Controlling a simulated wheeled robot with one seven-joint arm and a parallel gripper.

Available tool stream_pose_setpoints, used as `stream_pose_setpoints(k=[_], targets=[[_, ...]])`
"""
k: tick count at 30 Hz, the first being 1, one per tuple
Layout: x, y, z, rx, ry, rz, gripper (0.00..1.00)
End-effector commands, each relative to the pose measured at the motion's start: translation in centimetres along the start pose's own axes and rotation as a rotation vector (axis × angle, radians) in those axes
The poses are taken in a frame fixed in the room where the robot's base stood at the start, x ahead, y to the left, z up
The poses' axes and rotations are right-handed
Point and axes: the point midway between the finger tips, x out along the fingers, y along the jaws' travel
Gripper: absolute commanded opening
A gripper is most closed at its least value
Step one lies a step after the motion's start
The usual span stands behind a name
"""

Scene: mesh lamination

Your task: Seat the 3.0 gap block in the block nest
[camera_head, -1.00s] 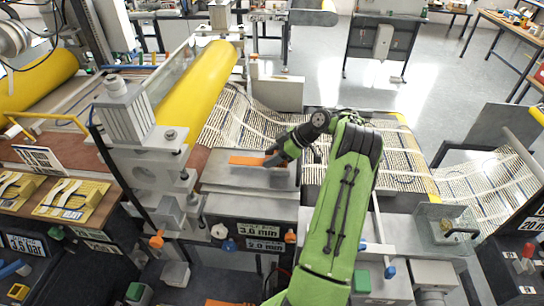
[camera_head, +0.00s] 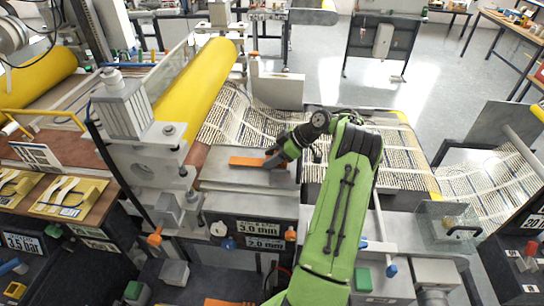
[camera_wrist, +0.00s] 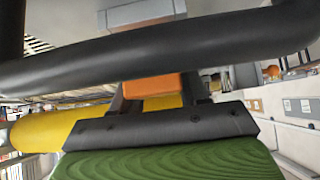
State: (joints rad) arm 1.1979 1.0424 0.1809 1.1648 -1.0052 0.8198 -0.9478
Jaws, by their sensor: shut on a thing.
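My gripper (camera_head: 274,159) is over the grey metal plate (camera_head: 235,180) beside the yellow roller in the head view, reaching in from the right. It is shut on an orange block (camera_wrist: 152,86), which shows between the dark fingers in the wrist view. In the head view a flat orange bar (camera_head: 246,161) extends left from the fingertips, low over the plate; I cannot tell whether it touches the plate. I take it to be the gap block, but no size marking on it is readable. A "3.0 mm" label (camera_head: 258,228) is on the front face below the plate. I cannot make out the block nest clearly.
The yellow roller (camera_head: 198,80) and a grey column with blocks (camera_head: 150,155) stand left of the plate. A striped mesh (camera_head: 400,150) runs behind and right of my arm. A clear guard box (camera_head: 440,228) stands at right. Bins with labels line the front left.

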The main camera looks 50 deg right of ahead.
Motion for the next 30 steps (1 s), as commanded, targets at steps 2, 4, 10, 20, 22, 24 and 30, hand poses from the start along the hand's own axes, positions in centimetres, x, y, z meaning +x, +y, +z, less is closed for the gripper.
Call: stream_pose_setpoints(k=[2, 4, 10, 20, 22, 24, 30], targets=[[0.2, 0.0, 0.2, 0.000, 0.000, 0.000, 0.06], [0.4, 0.0, 0.3, 0.000, 0.000, 0.000, 0.06], [0.7, 0.0, 0.7, 0.000, 0.000, 0.000, 0.06], [0.8, 0.0, 0.8, 0.001, -0.001, -0.001, 0.74], [0.8, 0.0, 0.8, 0.001, -0.001, -0.002, 0.74], [0.8, -0.1, 0.8, 0.002, -0.002, -0.002, 0.74], [-0.6, 0.1, 0.9, 0.004, -0.001, 0.002, 0.74]])
